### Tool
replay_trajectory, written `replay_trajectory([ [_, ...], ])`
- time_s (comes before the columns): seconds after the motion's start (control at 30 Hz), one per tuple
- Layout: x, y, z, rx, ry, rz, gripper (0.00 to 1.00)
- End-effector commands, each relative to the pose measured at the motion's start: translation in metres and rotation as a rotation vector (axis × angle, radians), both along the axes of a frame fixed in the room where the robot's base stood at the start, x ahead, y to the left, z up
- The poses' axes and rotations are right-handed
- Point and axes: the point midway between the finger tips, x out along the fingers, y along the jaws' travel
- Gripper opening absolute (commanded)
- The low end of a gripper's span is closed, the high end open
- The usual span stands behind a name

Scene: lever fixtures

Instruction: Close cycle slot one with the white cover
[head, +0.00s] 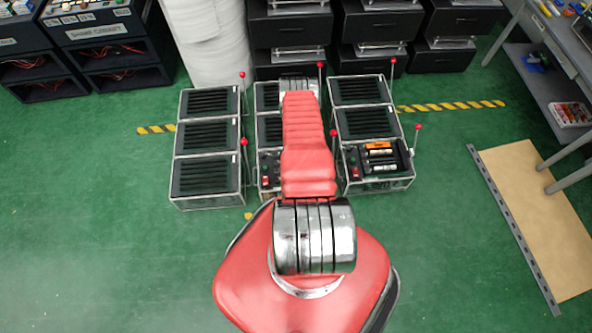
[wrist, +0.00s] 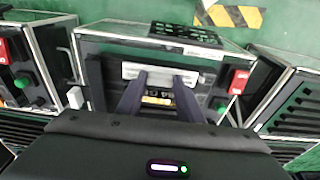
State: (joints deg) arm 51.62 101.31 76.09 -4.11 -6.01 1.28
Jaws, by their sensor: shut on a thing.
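In the wrist view my gripper (wrist: 160,78) has its two dark fingers shut on a pale grey-white piece (wrist: 160,72), which looks like the white cover. The piece lies across the front of a framed fixture box (wrist: 110,47); I cannot tell whether it touches the box. A label with dark marks shows between the fingers below it. The fixture has a red switch (wrist: 240,80) and a green button (wrist: 220,105) at right. In the head view my arm hides the gripper and part of the middle column of fixtures (head: 268,130). I cannot tell which slot is number one.
Left fixtures (head: 207,145) with slatted black tops and right fixtures (head: 360,122) flank the middle column. Upright levers with red knobs (head: 242,75) stand beside them. Orange and white cells (head: 380,150) sit in the front right fixture. Open green floor lies left.

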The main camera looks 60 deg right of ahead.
Motion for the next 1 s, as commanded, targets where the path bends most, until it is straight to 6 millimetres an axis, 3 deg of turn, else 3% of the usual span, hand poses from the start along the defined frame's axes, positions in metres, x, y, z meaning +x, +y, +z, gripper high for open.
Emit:
replay_trajectory([
  [0.33,-0.0006,0.0007,-0.0065,0.001,0.001,0.000,0.13],
  [0.37,-0.0005,0.0006,-0.0062,0.001,0.001,0.000,0.35],
  [0.63,-0.0004,0.0004,-0.0058,0.001,0.001,0.000,0.54],
  [1.0,-0.0001,0.0002,-0.0033,0.000,0.000,0.000,0.55],
])
